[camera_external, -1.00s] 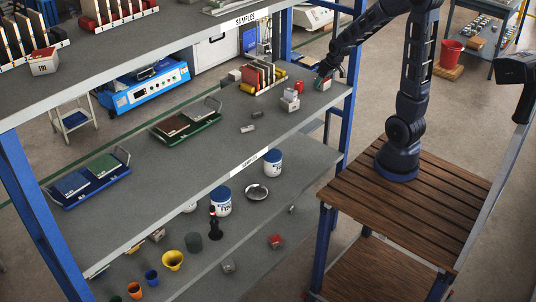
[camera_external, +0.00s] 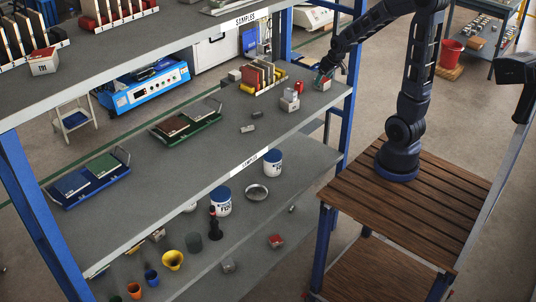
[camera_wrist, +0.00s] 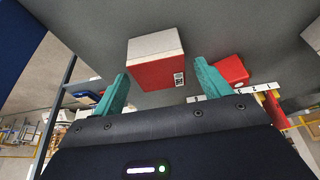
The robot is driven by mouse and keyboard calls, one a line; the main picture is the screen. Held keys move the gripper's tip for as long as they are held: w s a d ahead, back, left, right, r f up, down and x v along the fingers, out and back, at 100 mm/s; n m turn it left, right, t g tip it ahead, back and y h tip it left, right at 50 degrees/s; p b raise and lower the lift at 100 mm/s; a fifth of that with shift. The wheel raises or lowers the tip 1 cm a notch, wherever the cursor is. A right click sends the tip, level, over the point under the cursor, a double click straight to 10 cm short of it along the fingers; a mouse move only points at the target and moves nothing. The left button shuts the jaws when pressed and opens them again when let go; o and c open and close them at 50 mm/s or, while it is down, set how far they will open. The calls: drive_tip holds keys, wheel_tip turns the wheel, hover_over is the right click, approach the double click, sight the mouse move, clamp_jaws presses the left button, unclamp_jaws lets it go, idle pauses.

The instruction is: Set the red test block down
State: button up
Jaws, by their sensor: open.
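The red test block (camera_wrist: 158,72), with a red face, a pale side and a small printed label, rests on the grey shelf between my gripper's fingers in the wrist view. My gripper (camera_wrist: 162,82) has its two teal fingers spread, with a visible gap on the right side of the block and a narrower one on the left. In the external view the block (camera_external: 323,85) sits near the right end of the middle shelf. My gripper (camera_external: 325,74) is right at it there, partly hiding it.
A red object (camera_external: 299,86) and stacked pale blocks (camera_external: 289,100) stand left of my gripper. A rack of upright coloured tiles (camera_external: 262,77) is farther left. A blue shelf post (camera_external: 347,125) stands close on the right. The shelf's front middle is mostly clear.

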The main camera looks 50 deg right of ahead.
drive_tip(key=v, duration=1)
drive_tip(key=s+a+r, duration=0.2)
drive_tip(key=s+a, duration=0.1)
drive_tip(key=s, duration=0.6)
drive_tip(key=s+a+r, duration=0.3)
drive_tip(key=s+a, duration=0.1)
drive_tip(key=s, duration=0.5)
drive_tip(key=shift+r, duration=0.15)
idle(0.3)
